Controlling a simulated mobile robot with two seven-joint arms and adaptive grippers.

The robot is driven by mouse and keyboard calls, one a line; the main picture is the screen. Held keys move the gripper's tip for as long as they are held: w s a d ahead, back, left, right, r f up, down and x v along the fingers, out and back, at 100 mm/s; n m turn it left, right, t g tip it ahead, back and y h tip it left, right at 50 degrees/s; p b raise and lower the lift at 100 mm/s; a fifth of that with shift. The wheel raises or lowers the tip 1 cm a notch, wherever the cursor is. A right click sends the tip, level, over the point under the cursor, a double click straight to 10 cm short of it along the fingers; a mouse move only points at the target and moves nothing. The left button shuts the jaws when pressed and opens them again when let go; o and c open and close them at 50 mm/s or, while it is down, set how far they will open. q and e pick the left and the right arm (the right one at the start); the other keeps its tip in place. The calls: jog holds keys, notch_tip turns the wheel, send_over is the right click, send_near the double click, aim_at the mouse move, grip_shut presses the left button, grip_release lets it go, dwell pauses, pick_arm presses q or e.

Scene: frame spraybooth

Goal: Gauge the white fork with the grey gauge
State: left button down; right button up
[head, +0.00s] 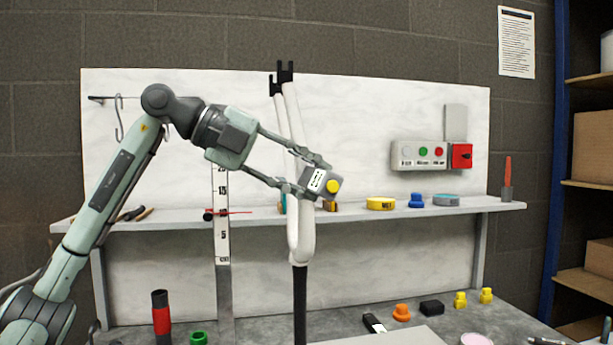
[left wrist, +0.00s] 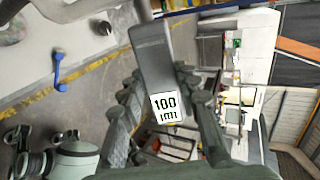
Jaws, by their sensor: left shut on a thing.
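The white fork (head: 302,235) stands upright in the middle of the head view, with black tips at the top and a dark tube below. My left gripper (head: 313,176) is shut on the grey gauge (head: 309,191), a small block with a white label and a yellow round face. The gauge is in front of the fork's legs or beside them; I cannot tell whether it touches. Part of the fork is hidden behind the gripper fingers. In the left wrist view the gauge (left wrist: 152,62) sits between the fingers, its label reading 100. My right gripper is not in view.
A shelf (head: 490,206) behind carries a yellow tape roll (head: 381,204), a blue knob-like piece (head: 417,201) and other small things. A white ruler (head: 222,235) stands left of the fork. Several caps and a red-black cylinder (head: 161,318) are on the lower bench.

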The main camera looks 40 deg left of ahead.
aim_at(322, 182)
pick_arm(q)
jog(key=shift+s, duration=0.1)
jog(key=shift+s+d+b, duration=0.2)
jog(key=shift+s+d, duration=0.95)
jog(key=shift+d, duration=0.3)
jog(key=shift+s+d+b, duration=0.15)
jog(key=shift+s+d, duration=0.95)
jog(key=shift+d, duration=0.35)
jog(key=shift+s+d, duration=0.15)
jog(key=shift+d, duration=0.05)
